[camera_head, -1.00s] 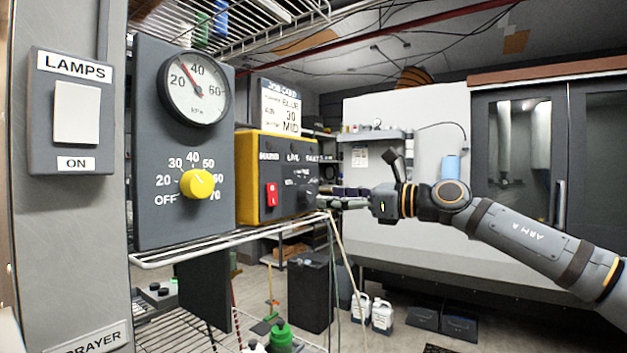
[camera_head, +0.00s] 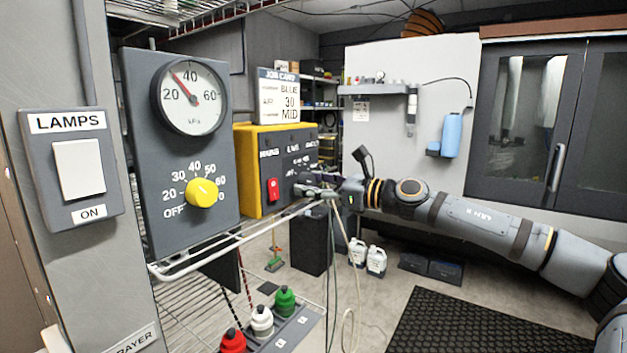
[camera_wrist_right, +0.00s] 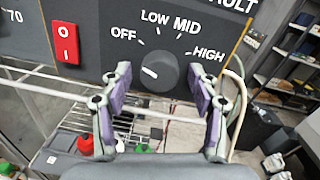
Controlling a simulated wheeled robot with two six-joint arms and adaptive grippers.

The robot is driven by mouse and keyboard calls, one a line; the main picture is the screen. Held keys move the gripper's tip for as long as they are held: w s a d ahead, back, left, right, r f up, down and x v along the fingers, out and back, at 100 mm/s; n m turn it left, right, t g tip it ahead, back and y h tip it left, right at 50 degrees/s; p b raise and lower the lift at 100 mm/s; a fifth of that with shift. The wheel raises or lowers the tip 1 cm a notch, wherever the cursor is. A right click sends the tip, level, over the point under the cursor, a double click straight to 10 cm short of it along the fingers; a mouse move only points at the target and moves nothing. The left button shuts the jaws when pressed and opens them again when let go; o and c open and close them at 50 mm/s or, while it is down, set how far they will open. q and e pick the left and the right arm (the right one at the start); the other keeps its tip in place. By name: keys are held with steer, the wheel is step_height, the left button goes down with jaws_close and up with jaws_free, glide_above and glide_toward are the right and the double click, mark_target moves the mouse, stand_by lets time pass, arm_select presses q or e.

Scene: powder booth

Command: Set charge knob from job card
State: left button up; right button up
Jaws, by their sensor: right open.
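The charge knob (camera_wrist_right: 158,70) is dark grey, with OFF, LOW, MID and HIGH around it. Its short white mark sits on its left side; I cannot tell the exact setting. My right gripper (camera_wrist_right: 160,78) is open, its fingers on either side of the knob, contact unclear. In the head view the right gripper (camera_head: 316,188) is at the lower right of the yellow-edged control box (camera_head: 242,178), hiding most of the knob. The job card (camera_head: 279,97) stands above the box and reads BLUE, AIR 30, MID. My left gripper is out of view.
A red rocker switch (camera_wrist_right: 66,42) is left of the knob. A grey panel (camera_head: 140,150) with a gauge (camera_head: 192,97) and a yellow knob (camera_head: 201,192) stands further left. A white wire shelf rail (camera_head: 240,237) runs below. Hoses (camera_wrist_right: 238,105) hang close on the right.

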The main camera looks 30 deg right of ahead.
steer(key=c, duration=1.2)
steer(key=shift+o, duration=0.2)
steer(key=shift+m, duration=0.3)
steer(key=m, duration=0.3)
steer(key=shift+m+b, duration=0.3)
steer(key=shift+b, duration=0.05)
steer(key=m+b, duration=0.1)
steer(key=m, duration=0.3)
steer(key=shift+m, duration=0.4)
steer(key=m+b, duration=0.1)
steer(key=m, duration=0.3)
steer(key=shift+a+m+t, duration=0.1)
steer(key=shift+m+t, duration=0.3)
steer(key=shift+r+m+h+b, duration=0.1)
steer(key=shift+m+h+b, duration=0.4)
steer(key=shift+m, duration=1.8)
